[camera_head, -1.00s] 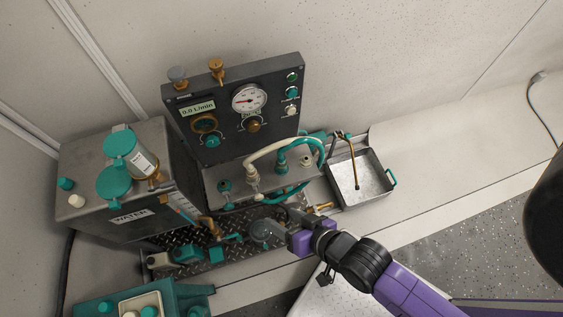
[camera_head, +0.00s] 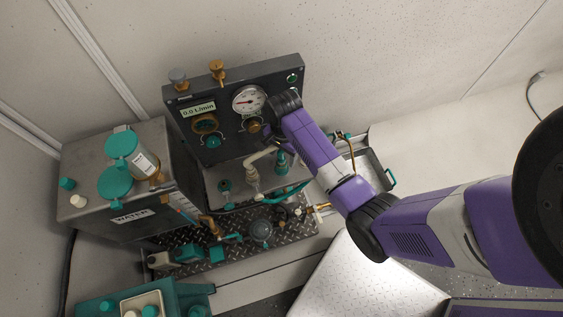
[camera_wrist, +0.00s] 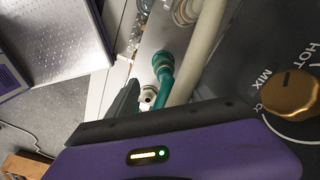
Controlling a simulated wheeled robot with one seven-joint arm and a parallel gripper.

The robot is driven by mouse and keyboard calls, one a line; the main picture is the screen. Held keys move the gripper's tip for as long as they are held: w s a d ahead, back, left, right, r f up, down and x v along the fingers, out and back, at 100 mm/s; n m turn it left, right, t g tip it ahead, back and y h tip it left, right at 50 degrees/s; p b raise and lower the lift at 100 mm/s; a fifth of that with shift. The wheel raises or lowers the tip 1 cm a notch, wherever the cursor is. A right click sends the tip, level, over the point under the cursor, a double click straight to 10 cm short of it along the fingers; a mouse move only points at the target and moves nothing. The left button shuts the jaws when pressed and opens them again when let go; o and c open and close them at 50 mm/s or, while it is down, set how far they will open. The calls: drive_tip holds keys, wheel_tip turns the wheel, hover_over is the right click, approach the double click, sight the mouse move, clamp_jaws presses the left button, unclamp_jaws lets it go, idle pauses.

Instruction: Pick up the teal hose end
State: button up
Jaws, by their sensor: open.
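The teal hose shows in the head view (camera_head: 287,196) as a curved length along the front of the metal bench, partly hidden by my arm. A teal fitting (camera_head: 281,163) stands beside the cream hose (camera_head: 262,158). In the wrist view a teal hose piece (camera_wrist: 163,68) lies just beyond my gripper, beside the cream hose (camera_wrist: 205,50). I cannot tell for sure that this is its free end. My gripper (camera_head: 262,130) is in front of the dark panel, above the fittings, and mostly hidden by my wrist. It is open, and nothing shows held in it.
The dark gauge panel (camera_head: 183,112) stands close behind my gripper, with a brass knob (camera_wrist: 287,92) near it in the wrist view. The metal tray (camera_head: 377,168) is to the right, partly behind my arm. The water tank (camera_head: 96,220) stands at left.

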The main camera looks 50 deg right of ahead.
sight(282, 163)
drive_tip(key=shift+d+f, duration=0.15)
drive_tip(key=shift+d, duration=0.05)
drive_tip(key=shift+f, duration=0.85)
drive_tip(key=shift+w+f, duration=0.2)
drive_tip(key=shift+f, duration=1.25)
drive_tip(key=shift+w+f, duration=0.15)
drive_tip(key=shift+f, duration=1.25)
drive_tip(key=shift+c, duration=0.4)
clamp_jaws()
